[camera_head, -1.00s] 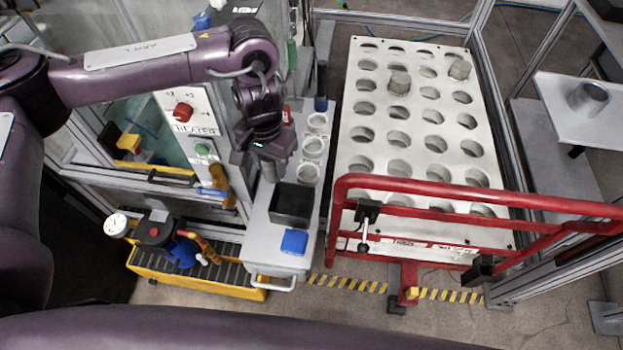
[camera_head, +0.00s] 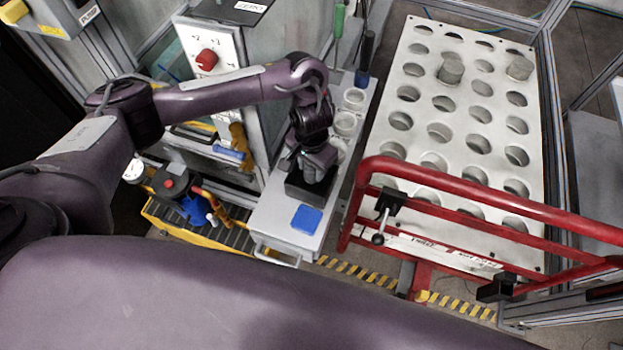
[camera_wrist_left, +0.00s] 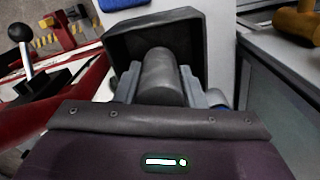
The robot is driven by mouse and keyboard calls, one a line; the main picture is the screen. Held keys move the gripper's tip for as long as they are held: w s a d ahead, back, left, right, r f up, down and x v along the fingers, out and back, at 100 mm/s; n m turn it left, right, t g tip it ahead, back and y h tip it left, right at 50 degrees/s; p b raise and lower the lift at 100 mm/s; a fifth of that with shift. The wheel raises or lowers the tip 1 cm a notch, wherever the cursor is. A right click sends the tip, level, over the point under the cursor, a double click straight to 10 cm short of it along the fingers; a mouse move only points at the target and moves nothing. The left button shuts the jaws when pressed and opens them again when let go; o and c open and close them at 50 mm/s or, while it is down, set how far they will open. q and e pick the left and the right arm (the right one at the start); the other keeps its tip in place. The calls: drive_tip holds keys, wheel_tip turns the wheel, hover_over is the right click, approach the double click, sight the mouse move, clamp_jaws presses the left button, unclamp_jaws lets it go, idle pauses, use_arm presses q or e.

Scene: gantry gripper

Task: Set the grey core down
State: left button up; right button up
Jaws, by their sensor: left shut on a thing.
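My left gripper (camera_head: 314,168) is over the black open box (camera_head: 300,193) on the narrow grey bench (camera_head: 262,228). In the left wrist view its two fingers are shut on the grey core (camera_wrist_left: 159,74), a smooth dark cylinder. The core points into the mouth of the black box (camera_wrist_left: 196,25). Whether it touches the box floor cannot be told. In the head view the gripper hides the core. My right gripper is not in view.
A blue block (camera_head: 307,219) lies on the bench in front of the box. White cups (camera_head: 345,122) stand behind the gripper. Right of the bench are a white plate with several holes (camera_head: 462,110) and a red rail (camera_head: 455,187). A heater panel (camera_head: 215,48) stands left.

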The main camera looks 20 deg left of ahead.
sight(311, 177)
use_arm(q)
wheel_tip(311, 177, down, 5)
drive_tip(key=b, duration=0.2)
drive_tip(key=shift+r+b, duration=0.15)
drive_tip(key=shift+b, duration=0.15)
drive_tip(key=shift+r, duration=0.1)
drive_tip(key=o, duration=0.9)
wheel_tip(311, 177, up, 11)
drive_tip(key=p, duration=0.6)
drive_tip(key=shift+r, duration=0.55)
